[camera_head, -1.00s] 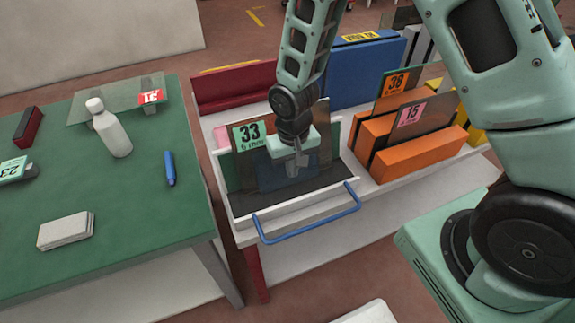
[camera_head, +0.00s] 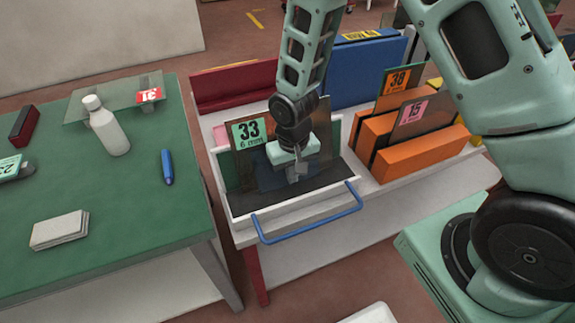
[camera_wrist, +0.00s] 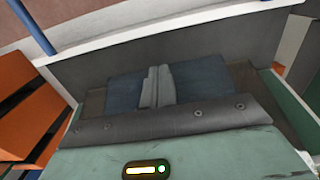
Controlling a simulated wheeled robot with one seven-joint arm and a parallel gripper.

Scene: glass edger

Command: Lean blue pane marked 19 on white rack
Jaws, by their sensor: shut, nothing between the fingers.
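The white rack (camera_head: 290,222) is a white tray-like holder with a dark inner front and a blue handle. A dark see-through pane with a green tag 33 (camera_head: 250,131) stands in it. My gripper (camera_head: 298,176) is shut and empty, low in the rack in front of that pane. A blue pane (camera_head: 268,178) shows partly behind my gripper. In the wrist view a blue pane (camera_wrist: 203,82) spreads on both sides of my shut fingers (camera_wrist: 157,86). No tag 19 is readable, so I cannot confirm its number or whether my fingers touch it.
To the right, an orange rack (camera_head: 425,149) holds panes tagged 38 and 15. Behind are a red rack (camera_head: 235,88) and a blue rack (camera_head: 365,75). The green table (camera_head: 120,215) at left holds a white bottle (camera_head: 106,126), a blue marker (camera_head: 167,167) and a pane tagged 31.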

